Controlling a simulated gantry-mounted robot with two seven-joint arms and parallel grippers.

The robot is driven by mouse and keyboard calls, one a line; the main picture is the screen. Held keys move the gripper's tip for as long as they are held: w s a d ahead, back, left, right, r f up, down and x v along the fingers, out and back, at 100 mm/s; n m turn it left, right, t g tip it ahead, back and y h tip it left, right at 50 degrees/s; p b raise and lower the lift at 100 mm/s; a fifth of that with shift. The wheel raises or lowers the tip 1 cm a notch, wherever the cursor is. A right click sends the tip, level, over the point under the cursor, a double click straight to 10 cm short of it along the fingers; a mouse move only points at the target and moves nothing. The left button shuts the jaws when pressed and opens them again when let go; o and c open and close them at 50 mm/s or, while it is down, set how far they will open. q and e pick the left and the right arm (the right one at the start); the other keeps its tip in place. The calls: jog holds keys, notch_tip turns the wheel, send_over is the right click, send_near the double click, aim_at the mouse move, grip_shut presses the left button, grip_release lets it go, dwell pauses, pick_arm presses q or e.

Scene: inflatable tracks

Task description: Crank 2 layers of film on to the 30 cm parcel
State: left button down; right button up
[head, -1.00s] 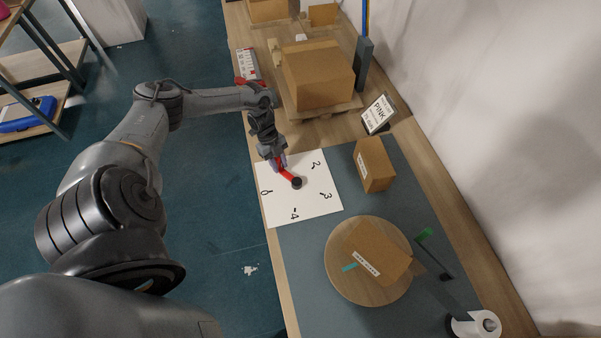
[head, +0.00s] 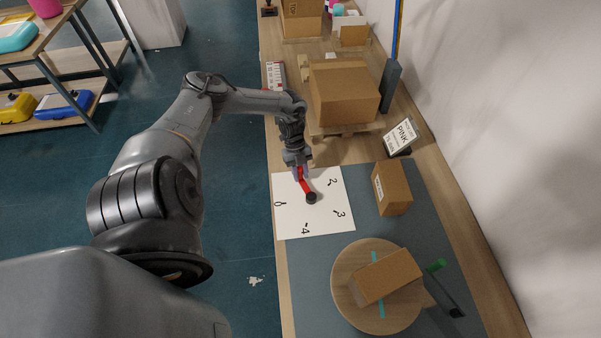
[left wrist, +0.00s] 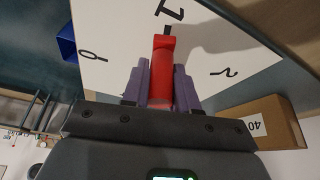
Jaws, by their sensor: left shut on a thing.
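My left gripper (head: 303,173) is shut on the red crank handle (head: 306,184), which turns on a black hub (head: 311,197) over a white dial board (head: 325,225) marked with numerals. In the left wrist view the red handle (left wrist: 162,75) stands between the purple fingers and points at the 1. A brown parcel (head: 387,276) lies on the round wooden turntable (head: 347,300); I cannot read its size. No film can be made out on it. My right gripper is not in view.
A smaller-looking box (head: 394,188) stands beside the board; its label reads 40 in the left wrist view (left wrist: 268,122). A dark post with a green tip (head: 436,266) stands right of the turntable. A large carton (head: 343,94) and a "PINK" sign (head: 401,136) are farther back.

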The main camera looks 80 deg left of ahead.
pick_arm(q)
jog(key=c, duration=0.9)
grip_release()
jog(key=shift+w+d, duration=0.15)
jog(key=shift+d, duration=0.05)
jog(key=shift+a, duration=0.1)
jog(key=shift+a+r, duration=0.2)
jog(key=shift+r, duration=0.2)
jog(key=v, duration=1)
jog(key=shift+b, duration=0.35)
jog(key=shift+f, duration=0.1)
